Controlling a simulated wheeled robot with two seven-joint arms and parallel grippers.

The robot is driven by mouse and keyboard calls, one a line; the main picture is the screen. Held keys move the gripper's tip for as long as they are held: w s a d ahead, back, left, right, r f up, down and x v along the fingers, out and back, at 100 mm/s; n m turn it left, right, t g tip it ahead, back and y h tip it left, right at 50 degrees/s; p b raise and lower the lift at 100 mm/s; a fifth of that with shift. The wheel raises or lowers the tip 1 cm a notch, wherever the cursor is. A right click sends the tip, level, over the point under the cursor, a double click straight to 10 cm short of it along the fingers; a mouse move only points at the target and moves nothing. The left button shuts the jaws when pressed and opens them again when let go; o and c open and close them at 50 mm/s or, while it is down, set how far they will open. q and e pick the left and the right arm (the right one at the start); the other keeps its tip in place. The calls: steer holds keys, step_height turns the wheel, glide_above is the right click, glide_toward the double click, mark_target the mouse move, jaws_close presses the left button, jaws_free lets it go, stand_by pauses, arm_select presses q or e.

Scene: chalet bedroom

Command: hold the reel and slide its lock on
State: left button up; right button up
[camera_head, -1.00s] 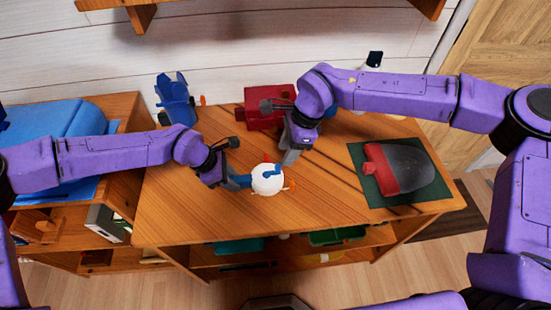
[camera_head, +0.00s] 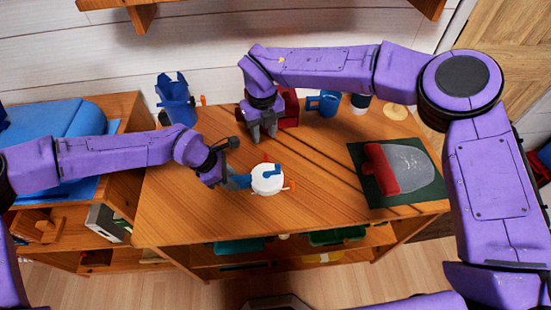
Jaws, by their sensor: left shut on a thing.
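The reel (camera_head: 266,181) is a white round body with blue parts and an orange crank end, near the middle of the table. My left gripper (camera_head: 240,181) is shut on its blue part at the left side. A small red bit shows at the reel's upper edge; I cannot tell whether it is the lock. My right gripper (camera_head: 263,136) points down behind the reel, apart from it, in front of a red box. Its two fingers look spread, with nothing visible between them. I cannot make out the lock for certain.
The red box (camera_head: 290,107) is partly hidden by my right gripper. A blue device (camera_head: 176,101) stands at the back left, a blue mug (camera_head: 325,103) at the back. A red and grey object (camera_head: 405,167) lies on a dark green mat (camera_head: 366,190) at right. The table's front is clear.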

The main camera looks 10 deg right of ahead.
mark_target(266, 155)
steer(key=f+m, duration=0.1)
steer(key=f, duration=0.4)
steer(key=f+m, duration=0.2)
steer(key=f, duration=0.3)
steer(key=shift+d, duration=0.2)
